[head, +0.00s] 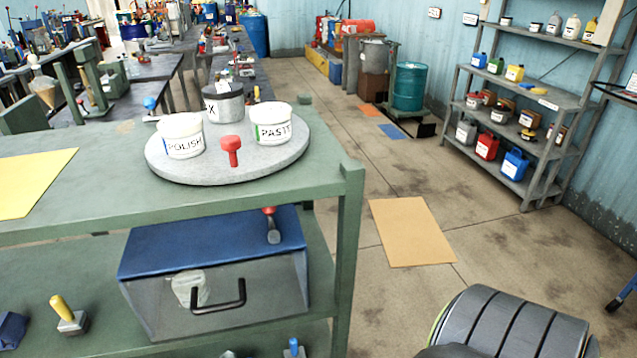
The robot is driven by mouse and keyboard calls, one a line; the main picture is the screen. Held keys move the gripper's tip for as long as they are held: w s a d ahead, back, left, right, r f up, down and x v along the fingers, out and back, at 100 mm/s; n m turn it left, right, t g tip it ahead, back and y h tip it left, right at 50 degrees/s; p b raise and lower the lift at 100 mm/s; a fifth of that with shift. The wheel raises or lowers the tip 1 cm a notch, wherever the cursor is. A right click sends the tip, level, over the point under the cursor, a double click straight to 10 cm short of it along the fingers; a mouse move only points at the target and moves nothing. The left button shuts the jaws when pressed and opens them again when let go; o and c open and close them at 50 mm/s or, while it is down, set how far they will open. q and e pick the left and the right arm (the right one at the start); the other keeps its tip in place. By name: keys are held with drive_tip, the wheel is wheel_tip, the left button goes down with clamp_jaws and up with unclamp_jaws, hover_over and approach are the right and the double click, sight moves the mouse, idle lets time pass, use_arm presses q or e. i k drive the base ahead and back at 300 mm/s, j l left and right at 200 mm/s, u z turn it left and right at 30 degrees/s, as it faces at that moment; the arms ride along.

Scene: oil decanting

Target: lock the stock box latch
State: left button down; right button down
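The stock box (150,318) sits on the shelf under the green bench top. It has a blue lid (200,240), a grey front and a black bar handle (220,296). The lid looks closed. A small grey lever with a red knob (272,230), which looks like the latch, stands at the right part of the lid near the bench top's edge. I cannot tell whether it is locked. A pale patch or object shows on the box front behind the handle. Neither of my grippers is in view.
On the green bench top (90,195) stands a grey turntable (230,172) with white POLISH (182,146) and PASTE (271,133) tubs, a grey tub (224,108) and a red knob (231,150). The bench's right post (345,250) rises right of the box.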

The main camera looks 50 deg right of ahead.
sight(273, 236)
drive_tip(key=k+l, duration=0.1)
drive_tip(key=l, duration=0.3)
drive_tip(key=k+l, duration=0.15)
drive_tip(key=l, duration=0.25)
drive_tip(key=k+l, duration=0.1)
drive_tip(key=l, duration=0.35)
